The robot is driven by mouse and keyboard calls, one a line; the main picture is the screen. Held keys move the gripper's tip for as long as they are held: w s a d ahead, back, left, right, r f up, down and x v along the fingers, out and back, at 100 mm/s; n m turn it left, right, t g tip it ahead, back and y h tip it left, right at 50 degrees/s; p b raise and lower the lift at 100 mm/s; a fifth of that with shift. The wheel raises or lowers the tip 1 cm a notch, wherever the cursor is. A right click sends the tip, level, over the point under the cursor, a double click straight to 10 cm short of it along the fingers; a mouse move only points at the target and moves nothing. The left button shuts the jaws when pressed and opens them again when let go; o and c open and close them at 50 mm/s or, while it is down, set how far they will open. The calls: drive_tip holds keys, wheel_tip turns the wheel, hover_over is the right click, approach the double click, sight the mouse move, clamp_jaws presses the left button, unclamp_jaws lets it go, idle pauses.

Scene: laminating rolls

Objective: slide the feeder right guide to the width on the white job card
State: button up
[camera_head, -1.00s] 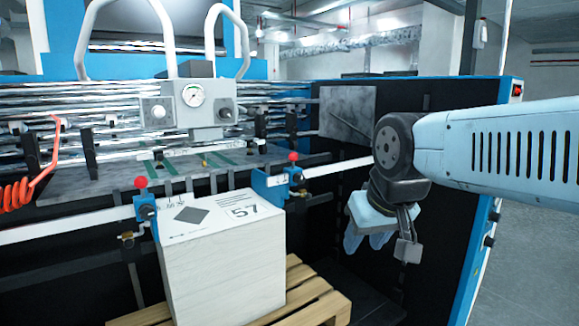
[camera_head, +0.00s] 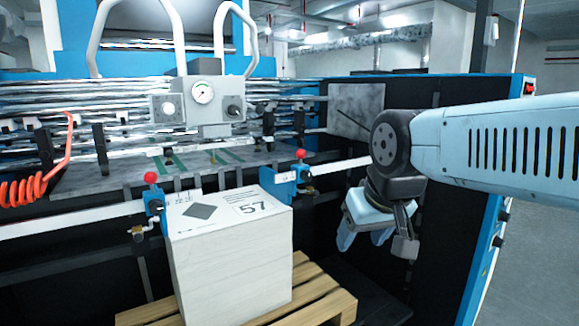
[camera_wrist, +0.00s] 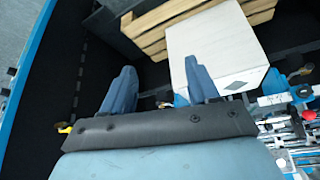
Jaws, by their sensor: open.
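The feeder right guide (camera_head: 283,186) is a blue bracket with a red knob (camera_head: 300,154), on a white rail (camera_head: 340,167) at the right of the paper stack (camera_head: 232,265). The left guide (camera_head: 154,207), also blue with a red knob, stands at the stack's left side. Printing with the number 57 (camera_head: 251,208) shows on the stack's white top; I cannot make out a separate job card. My gripper (camera_head: 361,238) hangs open and empty to the right of the right guide, apart from it. In the wrist view its two blue fingers (camera_wrist: 160,90) are spread with nothing between them.
The stack rests on a wooden pallet (camera_head: 318,295). A gauge box (camera_head: 203,103) with white hoses stands above the feed board (camera_head: 110,177). A red coiled hose (camera_head: 25,190) hangs at left. The machine's blue-edged side panel (camera_head: 487,245) is close to the right of my gripper.

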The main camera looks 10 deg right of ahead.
drive_tip(key=w+d+r+m+t+h, duration=0.1)
drive_tip(key=w+d+r+t, duration=0.25)
drive_tip(key=w, duration=0.75)
drive_tip(key=w+d+r+t+h, duration=0.25)
drive_tip(key=w+d, duration=0.25)
drive_tip(key=w, duration=0.6)
drive_tip(key=n+t+y, duration=0.4)
drive_tip(key=n+y, duration=0.1)
drive_tip(key=y, duration=0.8)
approach(297, 154)
drive_tip(key=shift+h, duration=0.25)
drive_tip(key=x, duration=0.8)
drive_tip(key=d+x, duration=0.1)
drive_tip(key=x, duration=0.3)
drive_tip(key=shift+w+d+f, duration=0.15)
drive_tip(key=shift+w+f, duration=0.05)
drive_tip(key=shift+w, duration=0.1)
clamp_jaws()
